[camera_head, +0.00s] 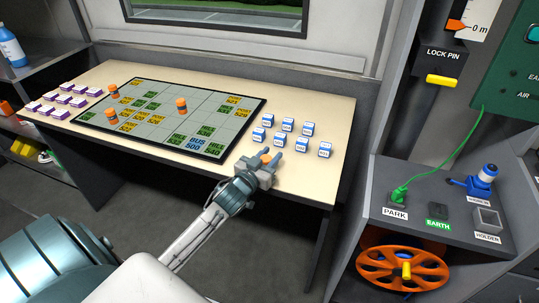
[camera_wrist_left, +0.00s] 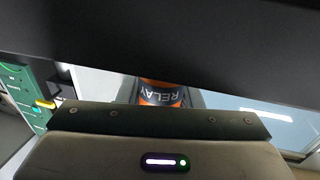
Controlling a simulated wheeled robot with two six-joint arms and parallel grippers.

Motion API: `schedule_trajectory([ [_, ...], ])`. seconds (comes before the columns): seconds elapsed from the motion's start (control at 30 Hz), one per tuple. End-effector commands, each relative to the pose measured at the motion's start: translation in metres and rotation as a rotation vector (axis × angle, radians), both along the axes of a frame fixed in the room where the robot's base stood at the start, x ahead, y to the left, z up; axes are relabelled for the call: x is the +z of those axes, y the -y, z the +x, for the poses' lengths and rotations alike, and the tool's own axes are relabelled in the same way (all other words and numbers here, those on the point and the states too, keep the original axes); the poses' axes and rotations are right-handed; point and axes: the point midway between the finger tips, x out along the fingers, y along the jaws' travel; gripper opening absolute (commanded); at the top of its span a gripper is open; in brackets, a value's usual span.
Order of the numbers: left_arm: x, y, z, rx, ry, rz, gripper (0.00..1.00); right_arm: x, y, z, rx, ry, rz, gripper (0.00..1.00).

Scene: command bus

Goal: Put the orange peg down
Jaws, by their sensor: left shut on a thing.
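An orange peg (camera_head: 265,158) with a dark band is held between the fingers of my left gripper (camera_head: 270,157). In the left wrist view the peg (camera_wrist_left: 160,93) shows the word RELAY on its band, and its ends are hidden. My left gripper is over the front right part of the table, close to the right corner of the grid board (camera_head: 228,118). I cannot tell whether the peg touches the table. Other orange pegs stand on the board, at its middle (camera_head: 181,105), its left edge (camera_head: 113,91) and its front left (camera_head: 111,116). My right gripper is not in view.
Several blue-and-white blocks (camera_head: 288,124) stand right of the board, just beyond my left gripper. Purple-and-white blocks (camera_head: 60,114) stand at the left. The pale table (camera_head: 320,180) is bare at its front right. A grey console (camera_head: 455,205) with an orange reel (camera_head: 403,268) is at the right.

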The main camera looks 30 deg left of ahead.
Motion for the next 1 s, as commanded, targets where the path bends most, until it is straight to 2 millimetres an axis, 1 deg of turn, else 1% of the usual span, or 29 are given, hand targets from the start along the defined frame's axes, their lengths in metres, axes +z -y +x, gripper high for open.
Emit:
schedule_trajectory([
  [0.27,-0.0015,0.0,-0.0003,0.0,0.001,0.001,0.09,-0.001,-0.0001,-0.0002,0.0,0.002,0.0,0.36],
  [0.43,-0.0044,0.0,-0.0003,0.0,0.001,0.001,0.09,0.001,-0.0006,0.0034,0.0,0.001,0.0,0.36],
  [0.47,-0.0041,0.0,-0.0004,0.0,0.0,0.001,0.36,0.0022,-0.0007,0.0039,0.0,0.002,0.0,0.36],
  [0.5,-0.0038,0.0,-0.0004,0.0,0.0,0.001,0.44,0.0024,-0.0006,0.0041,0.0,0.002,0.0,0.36],
  [0.57,-0.0038,0.0,-0.0004,0.0,0.0,0.001,0.54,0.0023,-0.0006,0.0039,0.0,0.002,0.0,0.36],
  [0.97,-0.0057,-0.0001,-0.0004,0.0,0.0,0.001,0.54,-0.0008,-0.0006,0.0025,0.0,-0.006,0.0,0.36],
  [1.0,-0.0067,-0.0001,-0.0004,0.0,0.0,0.0,0.54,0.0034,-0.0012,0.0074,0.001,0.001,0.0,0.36],
])
